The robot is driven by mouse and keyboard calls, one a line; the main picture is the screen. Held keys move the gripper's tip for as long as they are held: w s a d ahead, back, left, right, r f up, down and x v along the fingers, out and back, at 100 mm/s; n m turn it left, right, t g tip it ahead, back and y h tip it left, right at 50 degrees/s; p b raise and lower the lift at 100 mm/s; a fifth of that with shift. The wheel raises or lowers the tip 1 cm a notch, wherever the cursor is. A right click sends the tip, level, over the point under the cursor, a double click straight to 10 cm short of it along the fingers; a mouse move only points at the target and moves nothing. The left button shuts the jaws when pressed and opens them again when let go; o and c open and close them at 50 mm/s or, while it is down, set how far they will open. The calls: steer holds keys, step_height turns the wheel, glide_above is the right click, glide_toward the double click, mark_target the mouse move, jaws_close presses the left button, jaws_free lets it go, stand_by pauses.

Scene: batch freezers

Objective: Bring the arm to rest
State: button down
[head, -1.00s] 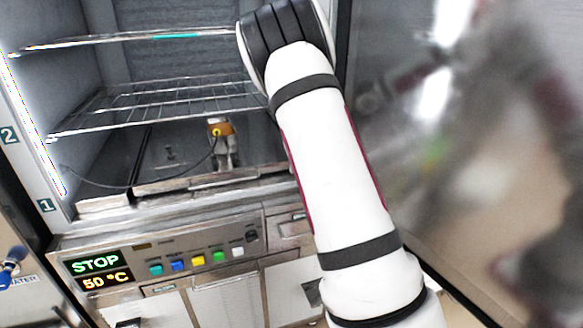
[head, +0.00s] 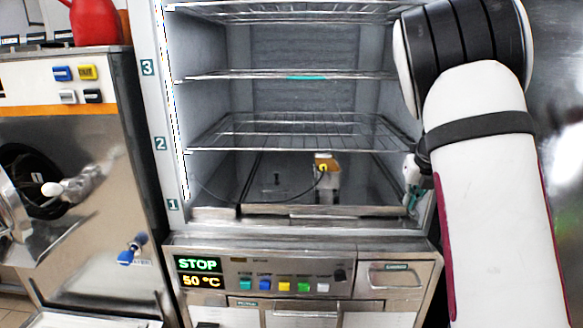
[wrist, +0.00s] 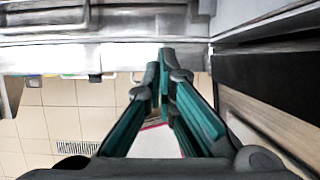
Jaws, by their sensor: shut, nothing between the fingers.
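My arm reaches in from the right side of the head view, in front of the open freezer cabinet (head: 170,110). My gripper (wrist: 164,58) shows in the wrist view with its two teal fingers closed together at the tips and nothing between them. A small part of it shows past my arm in the head view (head: 412,190), near the cabinet's lower right edge; the rest is hidden by the arm.
Wire shelves (head: 300,127) span the cabinet. A yellow-topped probe (head: 325,168) stands on its floor. The control panel (head: 265,275) below reads STOP and 50 °C. A batch freezer machine (head: 90,190) with a red jug (head: 95,22) on top stands at left.

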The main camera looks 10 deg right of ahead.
steer(key=s+a+r+n+y, duration=0.2)
steer(key=s+a+r+n, duration=0.3)
steer(key=s+a+n, duration=0.35)
steer(key=s+a+r+n+y, duration=0.1)
steer(key=s+a+r+n, duration=0.45)
steer(key=a+n, duration=0.5)
steer(key=s+a+f+n+h, duration=0.1)
steer(key=s+a+n, duration=0.3)
steer(key=s+n, duration=0.6)
steer(key=s+a+f+n, duration=0.1)
steer(key=s+a+n, duration=0.3)
steer(key=s+n, duration=0.6)
steer(key=shift+a+h, duration=0.35)
steer(key=shift+h, duration=0.05)
steer(key=shift+f, duration=0.1)
